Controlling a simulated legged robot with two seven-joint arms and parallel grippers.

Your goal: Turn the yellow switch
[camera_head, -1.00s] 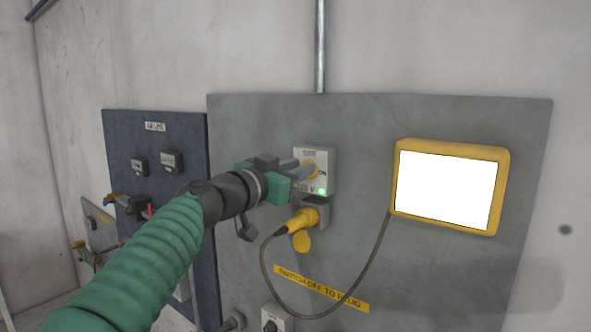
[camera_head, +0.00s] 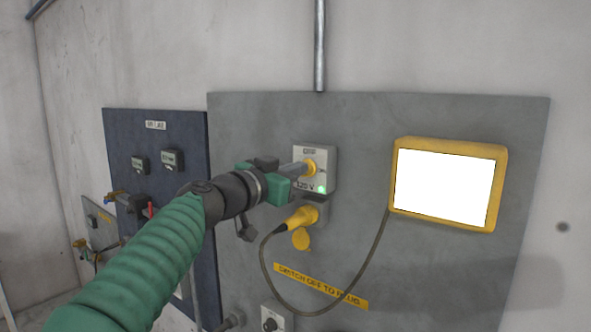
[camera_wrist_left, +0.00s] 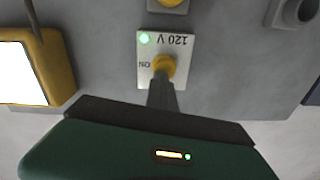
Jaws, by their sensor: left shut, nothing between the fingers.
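The yellow switch (camera_head: 309,168) is a round knob on a pale box (camera_head: 322,158) marked "120 V", with a lit green light, on the grey panel. It also shows in the left wrist view (camera_wrist_left: 164,64), where the picture is upside down and "ON" stands beside the knob. My left gripper (camera_head: 303,168) is shut, its fingertips right at the knob's front; whether they touch it I cannot tell. The fingers hide part of the knob. My right gripper is not in view.
A yellow plug (camera_head: 299,219) with a dark cable sits just below the switch box. A yellow-framed screen (camera_head: 499,190) is to the right. A dark blue panel (camera_head: 150,118) with gauges is at left. The grey panel between switch and screen is clear.

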